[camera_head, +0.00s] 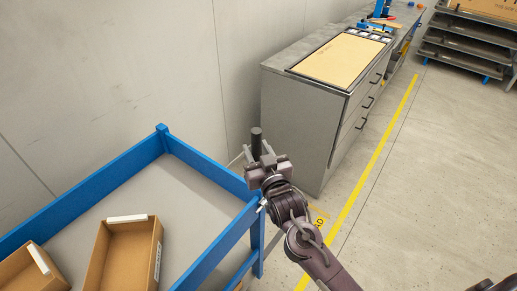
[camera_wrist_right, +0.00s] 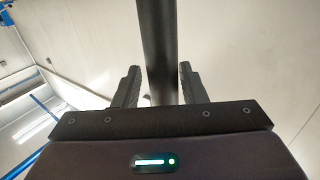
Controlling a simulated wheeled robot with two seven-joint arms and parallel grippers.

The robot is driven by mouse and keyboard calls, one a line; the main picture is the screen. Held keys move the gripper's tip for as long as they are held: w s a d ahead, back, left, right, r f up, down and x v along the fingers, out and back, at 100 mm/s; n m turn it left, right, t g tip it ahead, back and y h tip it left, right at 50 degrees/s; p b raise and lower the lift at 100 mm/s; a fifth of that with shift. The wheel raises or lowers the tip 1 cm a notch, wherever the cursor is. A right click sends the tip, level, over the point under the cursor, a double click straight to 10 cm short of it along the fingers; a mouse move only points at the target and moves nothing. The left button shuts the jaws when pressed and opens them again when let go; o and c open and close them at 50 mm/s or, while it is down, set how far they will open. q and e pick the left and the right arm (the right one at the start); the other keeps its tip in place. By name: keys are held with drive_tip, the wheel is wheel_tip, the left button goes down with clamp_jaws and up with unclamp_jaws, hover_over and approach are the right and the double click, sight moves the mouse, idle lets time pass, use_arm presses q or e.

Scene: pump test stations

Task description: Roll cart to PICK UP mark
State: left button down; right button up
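The blue-framed cart (camera_head: 215,183) with a grey deck stands at the lower left of the head view. My right gripper (camera_head: 262,162) is at the cart's far right corner. A dark upright handle bar (camera_head: 256,141) rises between its fingers. Faint yellow floor lettering (camera_head: 319,220) shows beside the cart, partly hidden by my right arm; I cannot read the whole word. My left gripper is out of view.
Two open cardboard boxes (camera_head: 158,262) lie on the cart. A grey drawer cabinet (camera_head: 292,120) with a tan mat stands just beyond the cart. A yellow line (camera_head: 375,155) runs along the floor. Dark shelving (camera_head: 465,50) stands at the far right. The floor right of the line is clear.

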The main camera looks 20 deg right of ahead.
drive_tip(key=shift+o, duration=0.5)
drive_tip(key=shift+w+d, duration=0.15)
drive_tip(key=shift+s, duration=0.5)
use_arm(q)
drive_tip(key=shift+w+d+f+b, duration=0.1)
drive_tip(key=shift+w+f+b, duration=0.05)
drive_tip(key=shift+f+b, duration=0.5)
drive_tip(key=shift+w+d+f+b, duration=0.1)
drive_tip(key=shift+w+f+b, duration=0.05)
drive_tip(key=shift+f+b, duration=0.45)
use_arm(e)
drive_tip(key=s, duration=0.6)
drive_tip(key=shift+s+d, duration=0.35)
drive_tip(key=shift+s, duration=0.05)
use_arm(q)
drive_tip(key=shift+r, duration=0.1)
